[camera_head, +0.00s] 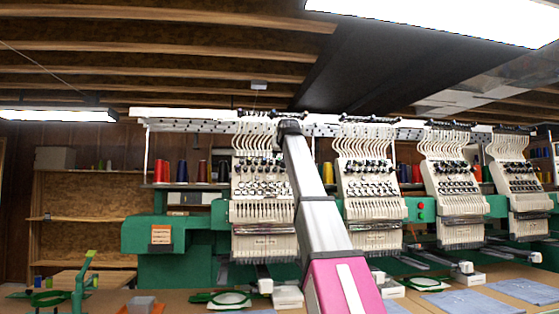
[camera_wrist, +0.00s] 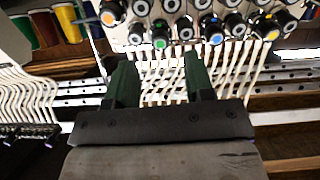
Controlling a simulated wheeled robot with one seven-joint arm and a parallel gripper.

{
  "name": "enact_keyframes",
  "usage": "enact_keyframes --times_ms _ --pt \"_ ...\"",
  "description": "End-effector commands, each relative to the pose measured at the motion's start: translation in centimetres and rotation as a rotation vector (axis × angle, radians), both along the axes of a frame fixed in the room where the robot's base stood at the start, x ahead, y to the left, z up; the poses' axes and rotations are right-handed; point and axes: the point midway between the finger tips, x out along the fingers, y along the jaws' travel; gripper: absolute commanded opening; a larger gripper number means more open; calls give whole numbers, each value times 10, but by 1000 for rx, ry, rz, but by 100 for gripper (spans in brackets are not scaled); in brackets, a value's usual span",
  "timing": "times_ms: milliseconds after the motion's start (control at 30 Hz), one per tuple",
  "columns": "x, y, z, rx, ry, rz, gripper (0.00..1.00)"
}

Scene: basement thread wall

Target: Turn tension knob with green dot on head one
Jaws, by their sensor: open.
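In the wrist view, the two dark green fingers of my gripper (camera_wrist: 158,58) are open and spread apart with nothing held between them. A black-rimmed tension knob with a bright green dot (camera_wrist: 160,42) shows just beyond the fingertips, roughly centred between them. In the head view, my arm reaches up to the right side of the leftmost sewing head (camera_head: 258,215). My gripper cannot be made out there, and the arm covers part of the head.
White thread tubes lie behind the fingers. Thread cones (camera_wrist: 68,22) stand at the wrist view's upper left. More sewing heads (camera_head: 370,210) stand to the right, above a table with green hoops.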

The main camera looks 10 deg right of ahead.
Motion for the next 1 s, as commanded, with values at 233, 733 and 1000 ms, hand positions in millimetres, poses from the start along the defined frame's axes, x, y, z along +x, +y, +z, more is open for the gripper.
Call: enact_keyframes --times_ms 233,733,1000 --pt "34 0 -13 0 0 0 48" --pt "43 0 -18 0 0 0 39" --pt "43 0 -18 1 0 0 0"
